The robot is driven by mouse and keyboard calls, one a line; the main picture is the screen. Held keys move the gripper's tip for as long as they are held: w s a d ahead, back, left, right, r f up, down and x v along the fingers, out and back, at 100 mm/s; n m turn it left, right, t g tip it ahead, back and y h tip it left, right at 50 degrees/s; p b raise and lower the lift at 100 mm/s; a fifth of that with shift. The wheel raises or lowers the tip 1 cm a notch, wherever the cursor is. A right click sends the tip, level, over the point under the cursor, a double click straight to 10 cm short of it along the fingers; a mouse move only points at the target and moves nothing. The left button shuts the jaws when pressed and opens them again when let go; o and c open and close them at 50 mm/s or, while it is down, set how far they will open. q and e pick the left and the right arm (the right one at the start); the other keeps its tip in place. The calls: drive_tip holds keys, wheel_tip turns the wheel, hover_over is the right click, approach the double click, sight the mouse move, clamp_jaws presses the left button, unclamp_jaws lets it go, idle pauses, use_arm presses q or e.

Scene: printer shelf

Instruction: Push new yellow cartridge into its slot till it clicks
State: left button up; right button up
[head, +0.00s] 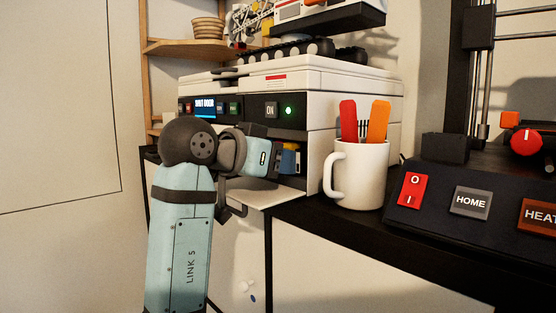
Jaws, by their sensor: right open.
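The white and black printer (345,90) stands on the black shelf, with its front flap (277,192) folded down. My right gripper (290,160) is at the right part of the printer's open front bay, with its jaws open. A small patch of yellow, seemingly the yellow cartridge (297,147), shows just beyond the fingers inside the bay. Most of it, and the slot, is hidden by my gripper and wrist, so I cannot tell how deep it sits or whether the fingers touch it. My left gripper is not in view.
A white mug (360,175) with red and orange tools stands close to the right of the bay. Further right is a dark machine with a red switch (412,190) and a HOME button (470,202). A green light (288,111) glows on the printer panel.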

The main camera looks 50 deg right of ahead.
drive_tip(key=shift+a+f, duration=0.1)
drive_tip(key=shift+a, duration=0.2)
drive_tip(key=v, duration=0.2)
drive_tip(key=f+v, duration=0.1)
drive_tip(key=v, duration=0.1)
drive_tip(key=shift+w+a+r, duration=0.1)
drive_tip(key=shift+a+r, duration=0.05)
drive_tip(key=shift+a, duration=0.2)
drive_tip(key=shift+a+r+p, duration=0.4)
drive_tip(key=shift+r+p, duration=0.05)
drive_tip(key=shift+p, duration=0.25)
drive_tip(key=x, duration=0.5)
drive_tip(key=shift+d+r, duration=0.15)
drive_tip(key=shift+d, duration=0.2)
drive_tip(key=v, duration=0.3)
drive_tip(key=shift+a+f, duration=0.4)
drive_tip(key=shift+w+a+r+p, duration=0.1)
drive_tip(key=shift+a+r+p, duration=0.15)
drive_tip(key=shift+a+p, duration=0.45)
drive_tip(key=a, duration=0.2)
drive_tip(key=shift+w+a+f, duration=0.2)
drive_tip(key=shift+a+f, duration=0.05)
drive_tip(key=shift+a, duration=0.05)
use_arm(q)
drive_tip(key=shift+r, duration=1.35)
use_arm(e)
drive_tip(key=shift+a, duration=0.6)
